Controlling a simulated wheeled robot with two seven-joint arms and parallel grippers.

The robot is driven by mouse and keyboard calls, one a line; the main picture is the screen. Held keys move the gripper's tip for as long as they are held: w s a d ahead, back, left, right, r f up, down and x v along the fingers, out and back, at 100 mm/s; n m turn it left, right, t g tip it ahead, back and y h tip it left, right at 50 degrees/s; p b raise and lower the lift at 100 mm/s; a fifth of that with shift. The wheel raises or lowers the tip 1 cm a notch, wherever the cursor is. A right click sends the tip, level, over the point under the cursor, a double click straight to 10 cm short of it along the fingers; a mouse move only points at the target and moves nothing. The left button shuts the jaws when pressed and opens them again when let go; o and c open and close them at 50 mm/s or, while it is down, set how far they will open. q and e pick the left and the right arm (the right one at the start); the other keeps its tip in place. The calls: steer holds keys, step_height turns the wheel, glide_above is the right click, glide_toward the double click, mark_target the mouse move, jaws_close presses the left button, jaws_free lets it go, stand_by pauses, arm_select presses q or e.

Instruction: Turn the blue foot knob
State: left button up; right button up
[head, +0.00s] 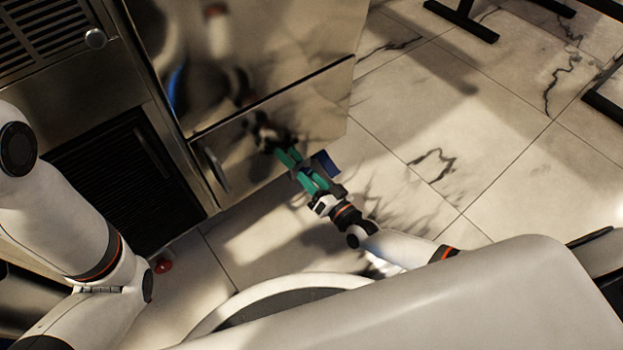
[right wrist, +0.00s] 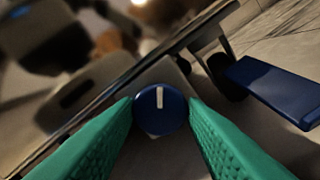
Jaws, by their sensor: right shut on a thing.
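The blue foot knob (right wrist: 172,121) is a round dial with a white pointer line that stands almost upright in the right wrist view. It sits on a grey mount low on the shiny metal cabinet. My right gripper (head: 286,160) has green fingers and is shut on the knob, one finger against each side, as the right wrist view (right wrist: 160,106) shows. In the head view I cannot make out the knob, as the gripper covers that spot. My left arm is at the left of the head view, but its gripper is out of the picture.
A flat blue tab (right wrist: 275,90) sticks out beside the right finger; it also shows in the head view (head: 327,165). The shiny cabinet (head: 260,60) stands beyond the gripper. A small red object (head: 163,265) lies low at left.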

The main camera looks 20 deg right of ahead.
steer(key=m, duration=0.3)
steer(key=shift+f+m, duration=0.1)
steer(key=shift+m, duration=0.3)
steer(key=shift+m+b, duration=0.55)
steer(key=shift+m, duration=1.25)
steer(key=o, duration=1)
steer(key=shift+s, duration=0.1)
